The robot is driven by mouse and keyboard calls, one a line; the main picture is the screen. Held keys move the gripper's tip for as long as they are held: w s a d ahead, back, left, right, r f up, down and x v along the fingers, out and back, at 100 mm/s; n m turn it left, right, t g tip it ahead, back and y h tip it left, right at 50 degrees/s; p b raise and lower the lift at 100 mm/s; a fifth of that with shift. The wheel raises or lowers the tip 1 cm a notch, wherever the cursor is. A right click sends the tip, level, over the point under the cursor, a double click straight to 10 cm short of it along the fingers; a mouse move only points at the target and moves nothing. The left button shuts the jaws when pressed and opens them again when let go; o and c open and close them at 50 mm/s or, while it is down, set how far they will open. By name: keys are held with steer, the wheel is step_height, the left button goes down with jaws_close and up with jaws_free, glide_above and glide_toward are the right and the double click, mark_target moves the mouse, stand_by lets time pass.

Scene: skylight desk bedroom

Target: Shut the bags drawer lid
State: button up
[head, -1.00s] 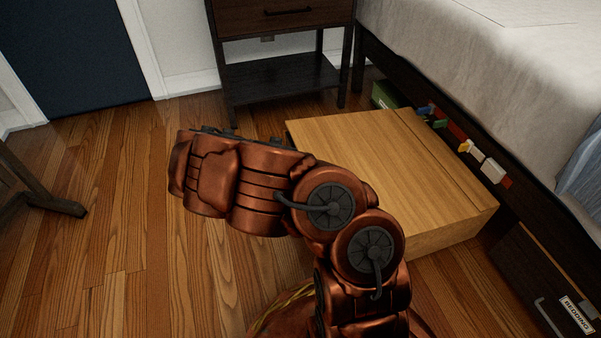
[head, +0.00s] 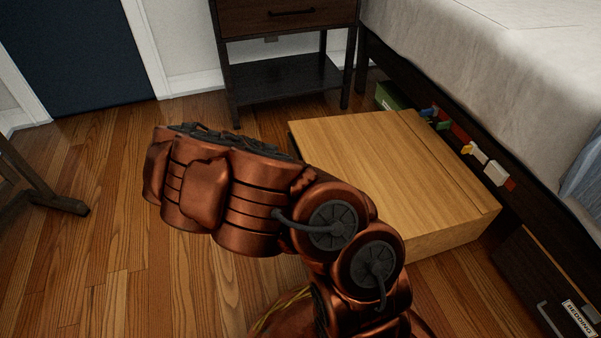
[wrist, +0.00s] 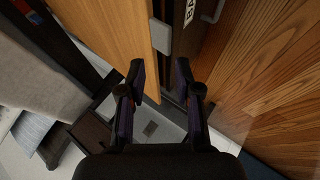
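The bags drawer stands pulled out from under the bed, with its light wood lid (head: 370,150) lying over the top in the head view. The lid looks flat there, but I cannot tell whether it is fully down. In the wrist view the lid (wrist: 110,28) is at upper left, with a grey tab (wrist: 162,37) at its edge. Beside it is the dark drawer front, with a partly cut-off label (wrist: 191,12) and a metal handle (wrist: 213,10). My gripper (wrist: 160,68) is open and empty, its fingers pointing toward the lid edge and tab. My arm hides the fingers in the head view.
The bed (head: 490,60) is at right, with a bedding drawer (head: 545,285) below it. A dark nightstand (head: 285,75) stands behind the lid. A green box (head: 388,97) and small coloured items lie beside the bed rail. Wood floor (head: 100,240) at left is open.

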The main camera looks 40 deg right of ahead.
steer(key=shift+v, duration=3)
steer(key=shift+c, duration=0.2)
